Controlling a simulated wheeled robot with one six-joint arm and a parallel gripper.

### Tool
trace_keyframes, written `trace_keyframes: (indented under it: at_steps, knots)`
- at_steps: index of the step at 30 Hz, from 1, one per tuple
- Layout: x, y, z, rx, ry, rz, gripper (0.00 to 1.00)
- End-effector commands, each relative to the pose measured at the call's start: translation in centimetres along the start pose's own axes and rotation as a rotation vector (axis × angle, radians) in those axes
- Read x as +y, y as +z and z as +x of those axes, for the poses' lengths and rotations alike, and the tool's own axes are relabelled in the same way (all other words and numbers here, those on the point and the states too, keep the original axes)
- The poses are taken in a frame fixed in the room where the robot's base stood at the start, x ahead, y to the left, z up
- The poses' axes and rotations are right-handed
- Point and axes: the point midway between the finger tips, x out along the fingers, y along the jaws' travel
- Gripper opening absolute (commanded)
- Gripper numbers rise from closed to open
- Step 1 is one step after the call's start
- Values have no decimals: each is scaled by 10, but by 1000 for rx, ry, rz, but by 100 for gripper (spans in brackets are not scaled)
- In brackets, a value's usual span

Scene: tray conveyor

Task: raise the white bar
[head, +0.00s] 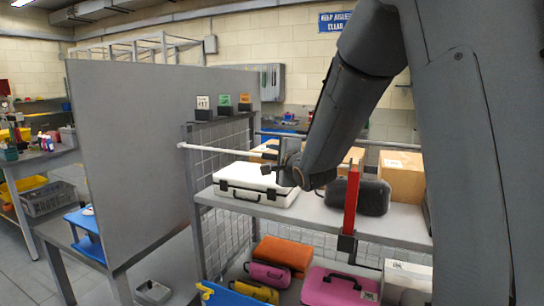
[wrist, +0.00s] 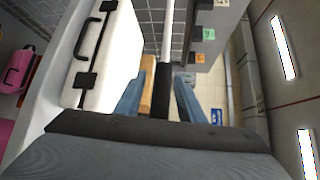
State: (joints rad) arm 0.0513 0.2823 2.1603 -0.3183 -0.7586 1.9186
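The white bar (head: 225,150) runs nearly level across the front of the shelf rack in the head view, above the white case. Its left end is near the rack's left post, and its right end is hidden behind my gripper (head: 284,173). In the wrist view the white bar (wrist: 168,30) comes down from the top edge and ends in a dark section between my fingers. My gripper (wrist: 161,85) is open there, with a finger on each side of the dark section and visible gaps on both sides. I cannot tell how far the dark section reaches in depth.
A white case (head: 256,187) with a dark handle lies on the shelf just below the bar. A red post (head: 351,200) stands right of my gripper, beside a black case (head: 372,197). A grey panel (head: 150,160) stands to the left. Colored cases (head: 282,254) fill the lower shelf.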

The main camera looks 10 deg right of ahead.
Motion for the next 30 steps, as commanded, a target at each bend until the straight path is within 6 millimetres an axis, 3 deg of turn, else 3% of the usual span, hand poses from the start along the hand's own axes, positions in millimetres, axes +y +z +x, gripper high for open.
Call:
trace_keyframes:
  at_steps: [8,14,23,30]
  knots:
    - [0,0,1,0,0,0,34]
    - [0,0,1,0,0,0,0]
    - [-2,-1,0,3,3,-2,0]
    - [-20,-15,-4,33,23,-24,0]
